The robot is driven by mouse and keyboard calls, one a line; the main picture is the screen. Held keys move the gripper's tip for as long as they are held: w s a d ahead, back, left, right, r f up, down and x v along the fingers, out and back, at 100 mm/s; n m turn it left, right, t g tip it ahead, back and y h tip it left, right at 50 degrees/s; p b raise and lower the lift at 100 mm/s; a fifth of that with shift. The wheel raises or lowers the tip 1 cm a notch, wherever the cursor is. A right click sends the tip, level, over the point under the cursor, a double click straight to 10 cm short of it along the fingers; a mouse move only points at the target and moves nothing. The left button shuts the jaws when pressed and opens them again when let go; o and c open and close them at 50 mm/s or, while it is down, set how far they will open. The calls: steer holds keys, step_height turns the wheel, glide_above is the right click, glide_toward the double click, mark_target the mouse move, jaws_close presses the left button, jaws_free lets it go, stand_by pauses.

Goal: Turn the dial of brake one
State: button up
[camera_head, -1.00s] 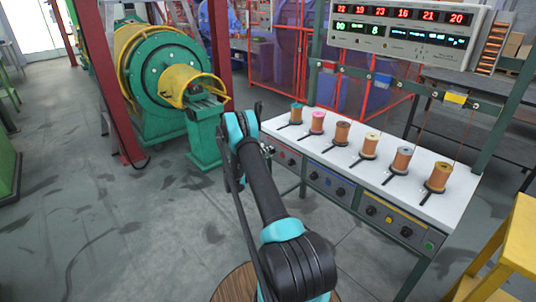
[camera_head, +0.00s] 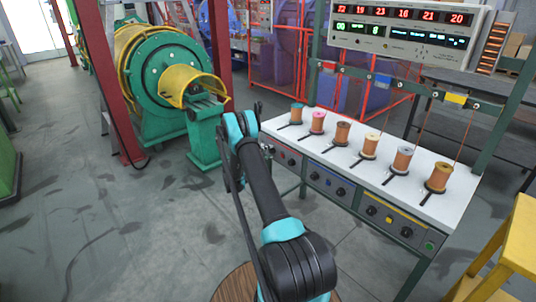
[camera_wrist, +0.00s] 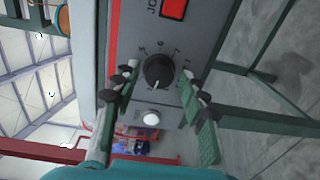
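A round black dial (camera_wrist: 158,72) with a white pointer line sits on a grey panel face in the wrist view, with scale marks around it. My gripper (camera_wrist: 157,82) is open, with one finger left and one finger right of the dial. The fingertips look apart from the dial; the exact depth gap cannot be told. In the head view my gripper (camera_head: 263,128) is at the left end of the bench (camera_head: 440,207), by the leftmost control panel (camera_head: 285,160). My arm and gripper hide part of that end.
A white round button (camera_wrist: 151,118) lies below the dial, and a red part (camera_wrist: 173,8) above it. Several wire spools (camera_head: 342,133) stand on the bench top. A yellow stand (camera_head: 520,240) is at right. Open floor lies left of my arm.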

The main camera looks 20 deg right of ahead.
stand_by(0.3)
steer(key=v, duration=1.2)
steer(key=shift+f, duration=0.1)
